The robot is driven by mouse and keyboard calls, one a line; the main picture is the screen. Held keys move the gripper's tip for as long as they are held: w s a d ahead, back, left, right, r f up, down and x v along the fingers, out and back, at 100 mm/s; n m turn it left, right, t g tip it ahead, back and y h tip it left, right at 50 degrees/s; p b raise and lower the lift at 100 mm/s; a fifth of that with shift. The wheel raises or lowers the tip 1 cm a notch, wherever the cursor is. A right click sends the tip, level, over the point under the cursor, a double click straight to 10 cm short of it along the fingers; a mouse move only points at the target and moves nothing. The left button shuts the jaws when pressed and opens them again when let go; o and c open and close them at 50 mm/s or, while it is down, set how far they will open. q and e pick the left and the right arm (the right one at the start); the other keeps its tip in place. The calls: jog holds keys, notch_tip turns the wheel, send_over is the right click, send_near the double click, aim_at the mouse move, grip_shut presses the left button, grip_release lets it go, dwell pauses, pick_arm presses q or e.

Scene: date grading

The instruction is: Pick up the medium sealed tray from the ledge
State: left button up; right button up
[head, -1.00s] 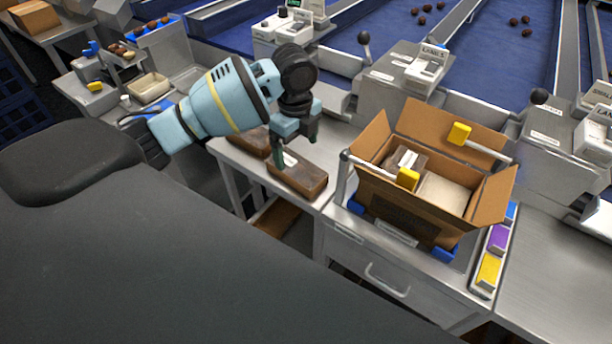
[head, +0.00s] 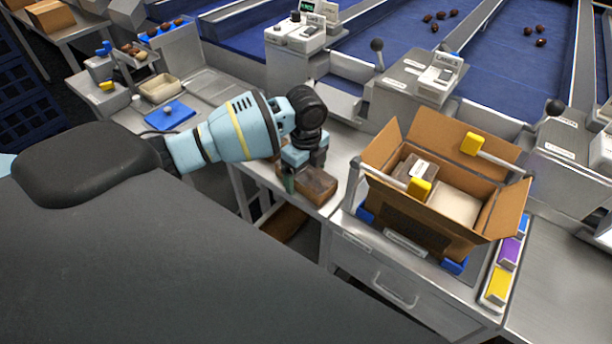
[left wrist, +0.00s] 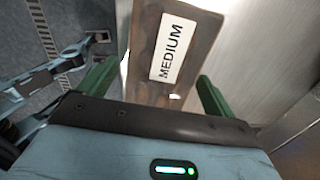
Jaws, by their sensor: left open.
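The medium sealed tray (head: 318,187) is a brown block lying on the steel ledge, partly hidden behind my left gripper in the head view. In the left wrist view the tray (left wrist: 148,75) shows a white label reading MEDIUM. My left gripper (head: 304,178) is over the tray, pointing down, with its jaws open. In the left wrist view the green fingers of the gripper (left wrist: 152,84) stand on either side of the tray's near end. I cannot tell whether they touch it. My right gripper is not in view.
An open cardboard box (head: 408,215) holding a labelled brown tray and a pale block stands right of the ledge. Yellow-ended bars (head: 420,189) reach over it. Coloured blocks (head: 508,252) lie in a strip to its right. Weighing units (head: 436,80) stand behind.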

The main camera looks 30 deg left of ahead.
aim_at(306, 171)
pick_arm(q)
jog(key=shift+c, duration=0.4)
jog(key=c, duration=1.1)
jog(key=shift+o, duration=0.2)
